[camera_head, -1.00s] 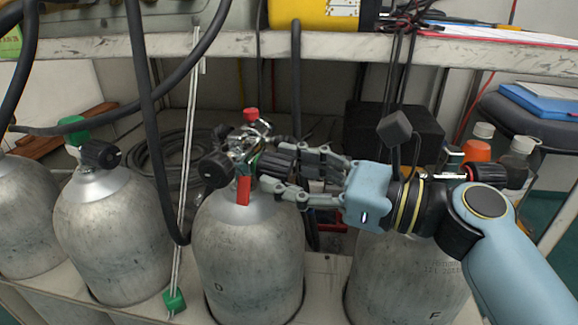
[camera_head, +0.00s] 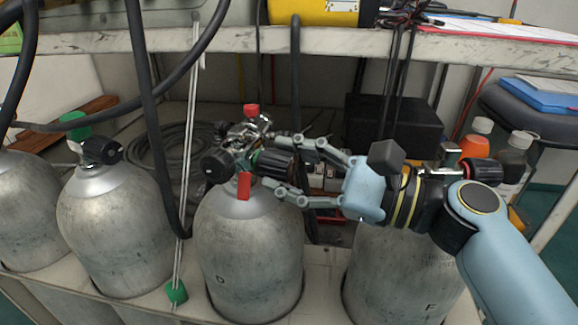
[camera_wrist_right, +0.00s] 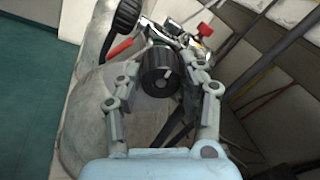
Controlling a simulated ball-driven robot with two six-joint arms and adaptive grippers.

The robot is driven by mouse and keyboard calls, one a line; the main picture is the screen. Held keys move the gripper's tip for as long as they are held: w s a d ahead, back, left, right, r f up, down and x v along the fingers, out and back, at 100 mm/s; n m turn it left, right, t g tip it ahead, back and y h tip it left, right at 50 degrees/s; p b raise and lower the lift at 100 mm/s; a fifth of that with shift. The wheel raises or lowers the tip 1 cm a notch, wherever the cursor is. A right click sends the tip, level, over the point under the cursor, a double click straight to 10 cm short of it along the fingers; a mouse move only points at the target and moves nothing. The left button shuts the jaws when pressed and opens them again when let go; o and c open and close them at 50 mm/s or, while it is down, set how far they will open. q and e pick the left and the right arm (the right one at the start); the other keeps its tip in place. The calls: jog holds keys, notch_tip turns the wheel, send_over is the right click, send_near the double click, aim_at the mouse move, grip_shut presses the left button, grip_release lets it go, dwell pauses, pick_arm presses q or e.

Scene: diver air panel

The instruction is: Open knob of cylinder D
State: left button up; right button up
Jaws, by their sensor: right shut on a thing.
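Cylinder D (camera_head: 248,250) is a grey tank marked "D", standing upright in the rack at the middle of the head view. Its valve carries a black ribbed knob (camera_head: 275,164) on the right side, a black round part on the left and a red tag (camera_head: 244,186). My right gripper (camera_head: 271,161) reaches in from the right, with one finger above this knob and one below. In the wrist view the black knob (camera_wrist_right: 158,72) with its light mark lies between the two fingers, and the gripper is shut on it. My left gripper is out of view.
Cylinder F (camera_head: 400,270) stands to the right under my right arm. Another grey cylinder (camera_head: 115,235) with a black knob stands to the left. Black hoses hang in front of the rack. A shelf edge (camera_head: 330,43) runs above. Bottles (camera_head: 515,155) stand at the right.

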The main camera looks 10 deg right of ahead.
jog(key=o, duration=1.2)
jog(key=shift+c, duration=0.2)
jog(key=v, duration=0.7)
jog(key=shift+d, duration=0.25)
jog(key=shift+s+f, duration=0.1)
jog(key=shift+s, duration=0.05)
